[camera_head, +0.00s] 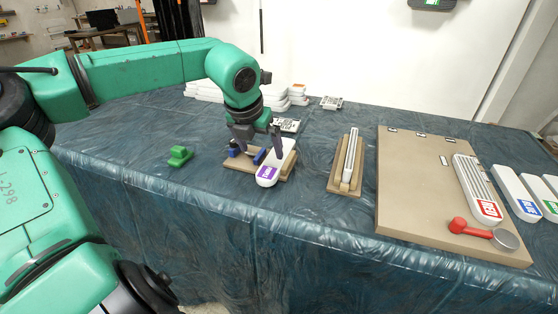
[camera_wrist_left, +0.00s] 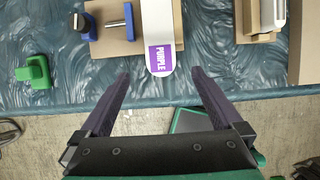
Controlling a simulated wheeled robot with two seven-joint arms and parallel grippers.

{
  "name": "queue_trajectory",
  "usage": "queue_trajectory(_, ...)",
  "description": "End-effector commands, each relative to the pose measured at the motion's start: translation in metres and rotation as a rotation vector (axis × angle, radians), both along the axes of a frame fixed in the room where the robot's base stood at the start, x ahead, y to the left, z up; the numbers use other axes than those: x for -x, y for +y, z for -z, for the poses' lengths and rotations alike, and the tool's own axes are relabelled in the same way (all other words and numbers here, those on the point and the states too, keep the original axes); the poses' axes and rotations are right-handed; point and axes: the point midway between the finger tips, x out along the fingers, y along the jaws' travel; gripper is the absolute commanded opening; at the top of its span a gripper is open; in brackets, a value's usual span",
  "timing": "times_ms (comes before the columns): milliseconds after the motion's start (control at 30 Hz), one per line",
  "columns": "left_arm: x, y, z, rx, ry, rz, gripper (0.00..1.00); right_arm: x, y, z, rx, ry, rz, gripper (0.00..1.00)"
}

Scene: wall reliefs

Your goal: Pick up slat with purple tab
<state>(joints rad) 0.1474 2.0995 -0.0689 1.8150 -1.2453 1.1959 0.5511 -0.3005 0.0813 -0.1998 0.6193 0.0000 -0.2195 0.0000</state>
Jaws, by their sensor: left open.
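The slat with the purple tab (camera_head: 273,165) is white with a rounded near end and lies on a tan board (camera_head: 239,165) near the table's front edge. Its tab end also shows in the left wrist view (camera_wrist_left: 160,55), with the word PURPLE readable. My left gripper (camera_head: 255,152) is open above the tan board and the slat, and hides part of them. In the left wrist view the open fingers (camera_wrist_left: 160,78) point toward the tab end, with nothing between their tips but the slat's end just beyond. My right gripper is not in view.
A green block (camera_head: 180,156) sits left of the board. A second tan holder (camera_head: 347,165) with a pale slat stands to the right. A large tan panel (camera_head: 415,190) bears a red-tabbed slat (camera_head: 476,187) and a red-handled tool (camera_head: 484,232). White slats (camera_head: 290,93) are stacked behind.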

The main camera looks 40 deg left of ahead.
Motion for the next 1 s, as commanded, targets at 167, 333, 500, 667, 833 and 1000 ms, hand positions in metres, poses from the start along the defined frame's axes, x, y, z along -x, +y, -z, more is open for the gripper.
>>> queue_trajectory(167, -0.014, 0.005, 0.036, 0.001, 0.004, 0.0, 1.0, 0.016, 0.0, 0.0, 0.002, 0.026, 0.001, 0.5)
queue_trajectory(333, -0.019, 0.007, 0.058, 0.004, 0.005, 0.001, 1.0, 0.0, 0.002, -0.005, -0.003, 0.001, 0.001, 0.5)
queue_trajectory(500, -0.027, 0.011, 0.088, 0.002, 0.003, 0.0, 1.0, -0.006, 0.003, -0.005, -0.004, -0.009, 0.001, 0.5)
queue_trajectory(667, -0.03, 0.012, 0.092, 0.003, -0.001, 0.001, 1.0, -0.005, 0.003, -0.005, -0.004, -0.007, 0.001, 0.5)
queue_trajectory(833, -0.03, 0.011, 0.092, 0.003, 0.0, 0.001, 0.73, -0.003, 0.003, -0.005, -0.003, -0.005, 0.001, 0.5)
queue_trajectory(1000, -0.03, 0.011, 0.092, 0.003, 0.0, 0.001, 0.09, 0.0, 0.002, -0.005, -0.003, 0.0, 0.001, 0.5)
